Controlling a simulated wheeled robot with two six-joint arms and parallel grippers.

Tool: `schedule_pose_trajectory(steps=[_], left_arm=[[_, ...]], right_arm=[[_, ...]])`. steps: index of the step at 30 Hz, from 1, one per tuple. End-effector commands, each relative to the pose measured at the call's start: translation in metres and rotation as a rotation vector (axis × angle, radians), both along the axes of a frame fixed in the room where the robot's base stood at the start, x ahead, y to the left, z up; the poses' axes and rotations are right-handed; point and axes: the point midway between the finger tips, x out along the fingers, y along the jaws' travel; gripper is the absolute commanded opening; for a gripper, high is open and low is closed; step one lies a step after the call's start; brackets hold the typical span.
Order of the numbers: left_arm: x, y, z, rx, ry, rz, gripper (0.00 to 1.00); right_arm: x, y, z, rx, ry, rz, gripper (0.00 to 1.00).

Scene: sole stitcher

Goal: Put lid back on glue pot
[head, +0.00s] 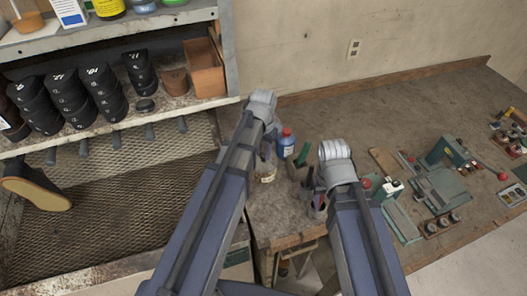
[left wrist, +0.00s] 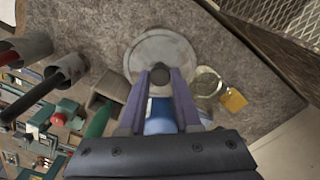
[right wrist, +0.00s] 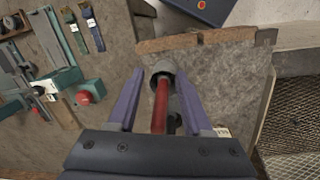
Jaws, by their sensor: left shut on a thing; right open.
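My left gripper (left wrist: 160,77) is shut on the dark knob (left wrist: 159,84) of a round grey lid (left wrist: 160,48) in the left wrist view. The disc lies beyond the fingertips; what is beneath it is hidden, so I cannot tell whether it sits on the glue pot. I cannot clearly make out the pot. In the head view my left arm covers this spot. My right gripper (right wrist: 157,80) is open, with its fingers on either side of a red handle (right wrist: 161,105) standing in a grey cup (right wrist: 162,70), without visibly gripping it.
A blue bottle with a red cap (head: 287,142) stands close to the left gripper. A small jar (left wrist: 207,82) with a yellow tag is beside the lid. Green tools (head: 440,185) crowd the bench at right. A shelf with dark stacked pieces (head: 70,95) is at left.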

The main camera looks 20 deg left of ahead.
Motion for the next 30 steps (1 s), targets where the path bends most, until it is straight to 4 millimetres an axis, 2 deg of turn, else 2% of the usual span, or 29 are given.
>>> schedule_pose_trajectory(steps=[25,26,30], left_arm=[[0.0,0.0,-0.0014,0.0,0.0,0.0,0.0],[0.0,0.0,-0.0014,0.0,0.0,0.0,0.35],[0.0,0.0,-0.0014,0.0,0.0,0.0,0.51]], right_arm=[[0.0,0.0,-0.0014,0.0,0.0,0.0,0.5],[0.0,0.0,-0.0014,0.0,0.0,0.0,0.5],[0.0,0.0,-0.0014,0.0,0.0,0.0,0.5]])
